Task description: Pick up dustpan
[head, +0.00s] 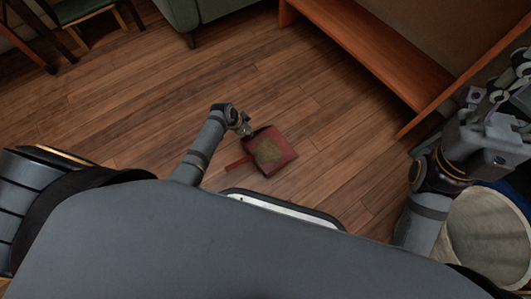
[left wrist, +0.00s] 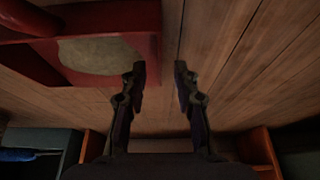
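A red dustpan (head: 279,157) with a brownish patch inside lies on the wooden floor, its handle (head: 237,165) pointing left. My left gripper (head: 246,130) is low, at the dustpan's upper left edge. In the left wrist view my left gripper (left wrist: 160,72) is open, with a gap between its fingers. There the red dustpan (left wrist: 112,16) fills the upper left, and its side edge shows between the fingers' lines. I cannot tell whether a finger touches it. My right gripper (head: 510,80) is at the right edge, far from the dustpan; its finger state is unclear.
An orange-brown wooden bench or shelf (head: 375,45) stands at the upper right. A green sofa (head: 207,12) is at the top and a chair (head: 82,12) at the upper left. A pale round bin (head: 490,235) is at the lower right. The floor around the dustpan is clear.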

